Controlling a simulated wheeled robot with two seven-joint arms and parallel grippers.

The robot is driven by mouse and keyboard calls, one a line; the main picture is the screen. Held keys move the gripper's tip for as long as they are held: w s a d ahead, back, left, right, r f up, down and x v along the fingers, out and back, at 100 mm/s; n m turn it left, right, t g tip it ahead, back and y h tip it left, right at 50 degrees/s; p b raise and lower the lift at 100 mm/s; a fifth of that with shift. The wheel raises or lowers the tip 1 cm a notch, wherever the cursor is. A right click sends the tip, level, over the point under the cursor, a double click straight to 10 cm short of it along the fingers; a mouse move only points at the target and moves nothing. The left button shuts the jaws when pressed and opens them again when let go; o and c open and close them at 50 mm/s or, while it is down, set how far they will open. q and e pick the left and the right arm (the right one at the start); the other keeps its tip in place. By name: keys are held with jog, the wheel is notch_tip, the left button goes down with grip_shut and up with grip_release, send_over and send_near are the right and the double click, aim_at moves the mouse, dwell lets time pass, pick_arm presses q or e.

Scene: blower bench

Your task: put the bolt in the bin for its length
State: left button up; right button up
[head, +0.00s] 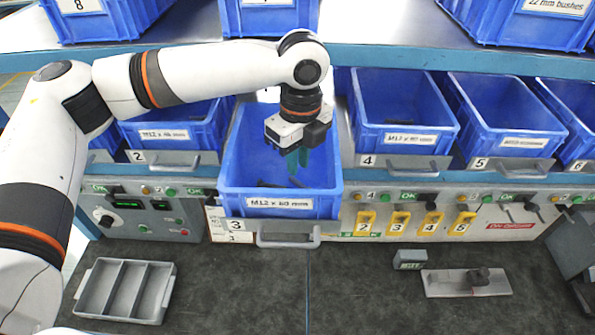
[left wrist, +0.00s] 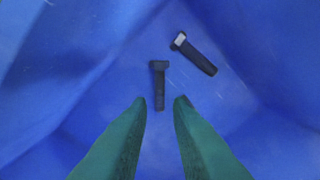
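My left gripper (head: 298,161) reaches down into blue bin 3 (head: 233,165), which is pulled forward and labelled about "M12 x 60 mm". Its green fingers are open, with a clear gap between the tips. In the left wrist view, a dark bolt (left wrist: 158,84) lies on the bin floor, its shank end showing between the fingertips (left wrist: 160,99) and touching neither. A second dark bolt (left wrist: 196,54), with a pale patch on its head, lies tilted to the upper right. Dark shapes also show in the bin in the head view. My right gripper is out of view.
Blue bin 2 (head: 165,126) stands left; bin 4 (head: 398,125) and bin 5 (head: 505,128) stand right. A shelf with more bins runs above. On the dark bench are a grey three-slot tray (head: 82,291) and a metal plate (head: 440,284). The bench middle is clear.

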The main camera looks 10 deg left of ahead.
aim_at(299, 182)
pick_arm(q)
notch_tip(299, 182, up, 8)
jog(key=b, duration=0.1)
jog(key=shift+d+r, duration=0.15)
jog(key=shift+r, duration=0.05)
jog(key=shift+s+f, duration=0.1)
